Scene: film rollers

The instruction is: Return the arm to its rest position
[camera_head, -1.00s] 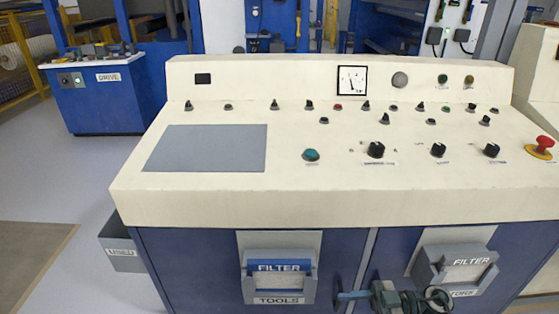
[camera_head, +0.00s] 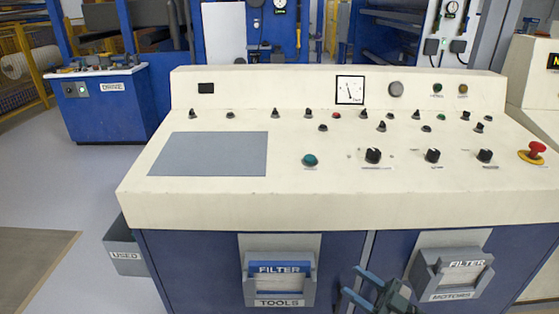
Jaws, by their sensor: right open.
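My right gripper (camera_head: 356,286) is at the bottom edge of the head view, in front of the blue front of the control console (camera_head: 180,205). Its two blue-grey fingers are apart with nothing between them. It is between the filter box labelled TOOLS (camera_head: 279,302) and the filter box labelled MOTORS (camera_head: 451,292), apart from the console's cream top. Most of my right arm is cut off by the frame. My left gripper is not in view.
A grey bin labelled USED (camera_head: 124,255) hangs at the console's left side. A red emergency button (camera_head: 536,149) sits at the console's right edge. A blue DRIVE cabinet (camera_head: 108,108) stands at the back left. The grey floor at left is clear.

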